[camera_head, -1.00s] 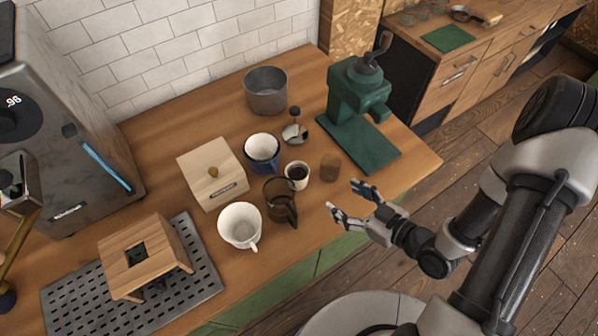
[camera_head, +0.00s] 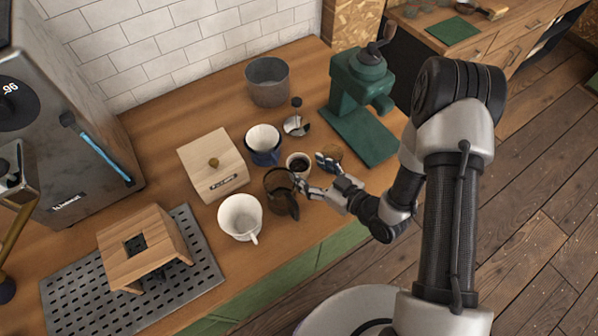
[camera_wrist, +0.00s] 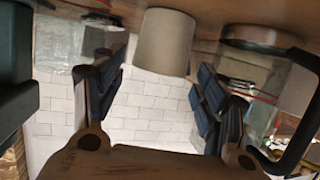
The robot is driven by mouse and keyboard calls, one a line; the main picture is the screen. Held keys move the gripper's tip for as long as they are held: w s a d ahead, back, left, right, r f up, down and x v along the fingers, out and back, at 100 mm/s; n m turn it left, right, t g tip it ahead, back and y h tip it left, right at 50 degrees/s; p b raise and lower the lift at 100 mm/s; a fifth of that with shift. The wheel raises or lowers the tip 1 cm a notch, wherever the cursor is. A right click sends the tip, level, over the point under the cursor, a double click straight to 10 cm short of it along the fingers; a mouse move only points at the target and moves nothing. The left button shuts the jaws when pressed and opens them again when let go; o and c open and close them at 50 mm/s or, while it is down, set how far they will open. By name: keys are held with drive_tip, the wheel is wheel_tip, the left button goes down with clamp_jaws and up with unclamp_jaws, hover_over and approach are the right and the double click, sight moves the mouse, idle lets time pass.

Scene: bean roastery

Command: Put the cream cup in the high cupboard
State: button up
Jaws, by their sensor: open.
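The small cream cup (camera_head: 298,160), with dark contents, stands upright on the wooden counter between the brown glass mug and a small brown cylinder. In the wrist view, which is upside down, the cream cup (camera_wrist: 165,42) shows as a plain tapered shape between the lines of the two fingers. My gripper (camera_head: 313,170) is open and low over the counter, its fingers pointing at the cup from the right. In the wrist view my gripper (camera_wrist: 157,92) has its fingers wide apart with nothing held. I cannot tell if a finger touches the cup. No high cupboard is in view.
The brown glass mug (camera_head: 281,192) stands close to my near finger. A white mug (camera_head: 240,216), a blue-and-white mug (camera_head: 263,143) and a wooden box (camera_head: 212,165) stand to the left. The brown cylinder (camera_head: 334,151) and green grinder (camera_head: 358,95) are behind my gripper.

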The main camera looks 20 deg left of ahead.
sight(291, 160)
drive_tip(key=x, duration=0.5)
drive_tip(key=shift+a+b, duration=0.1)
drive_tip(key=shift+b, duration=0.2)
drive_tip(key=shift+c, duration=0.6)
drive_tip(key=c, duration=0.9)
